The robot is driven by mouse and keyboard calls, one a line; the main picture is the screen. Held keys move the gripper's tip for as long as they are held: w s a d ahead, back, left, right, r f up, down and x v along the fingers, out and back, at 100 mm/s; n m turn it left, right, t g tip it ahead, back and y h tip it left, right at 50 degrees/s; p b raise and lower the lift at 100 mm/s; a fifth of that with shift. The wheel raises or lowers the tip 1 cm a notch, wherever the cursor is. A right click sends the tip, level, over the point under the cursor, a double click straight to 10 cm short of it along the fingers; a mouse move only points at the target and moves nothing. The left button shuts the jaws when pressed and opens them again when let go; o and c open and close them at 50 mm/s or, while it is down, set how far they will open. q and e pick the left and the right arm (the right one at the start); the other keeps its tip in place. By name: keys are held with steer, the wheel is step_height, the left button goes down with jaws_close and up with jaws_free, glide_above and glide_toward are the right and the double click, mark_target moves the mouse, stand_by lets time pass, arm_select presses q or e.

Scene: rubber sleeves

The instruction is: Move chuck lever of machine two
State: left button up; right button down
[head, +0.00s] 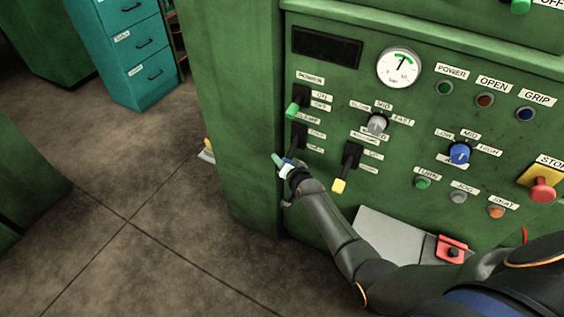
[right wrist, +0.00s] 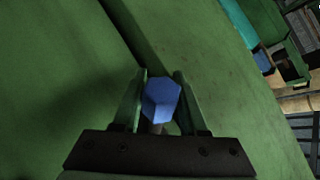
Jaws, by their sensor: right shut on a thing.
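The lever with a blue tip comes out of a dark slotted plate (head: 299,135) on the green machine front, under a label that seems to read CLAMP. In the head view its tip is mostly hidden by my right gripper (head: 282,163). In the right wrist view the blue tip (right wrist: 161,100) sits between the two green fingers of my right gripper (right wrist: 160,95), which is shut on it. I cannot read which machine this is. My left gripper is not in view.
Above is a green-tipped lever (head: 292,110); to the right is a yellow-tipped lever (head: 338,186). The panel also has a gauge (head: 400,67), a blue knob (head: 459,153) and a red stop button (head: 543,190). A teal cabinet (head: 140,50) stands behind; the floor at left is clear.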

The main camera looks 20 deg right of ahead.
steer(key=shift+c, duration=2.3)
jaws_free()
steer(key=shift+s+r, duration=0.15)
steer(key=shift+s, duration=0.15)
steer(key=p+v, duration=0.4)
steer(key=v, duration=0.7)
steer(key=shift+s+r, duration=0.2)
steer(key=shift+s, duration=0.15)
